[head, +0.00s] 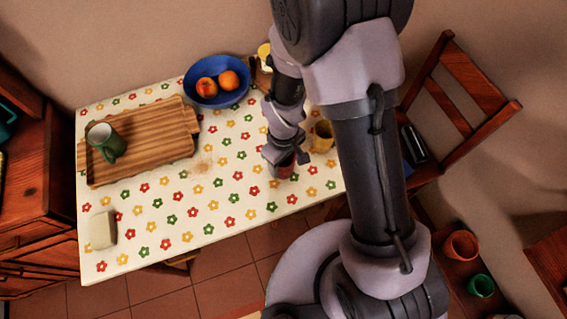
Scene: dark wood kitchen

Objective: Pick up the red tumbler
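The red tumbler (284,172) stands near the right part of the flower-patterned table, and its upper part is largely hidden by my gripper. My gripper (285,159) points down at it from above, with a finger showing on either side of the tumbler's top. I cannot tell whether the fingers touch it or are closed on it. The tumbler appears to be at table height.
A yellow mug (322,136) is close by on the right. A blue bowl (236,97) with two orange fruits is behind. A wooden tray (160,153) with a green mug (110,143) lies left. A pale block (103,230) is front left. The front middle is clear.

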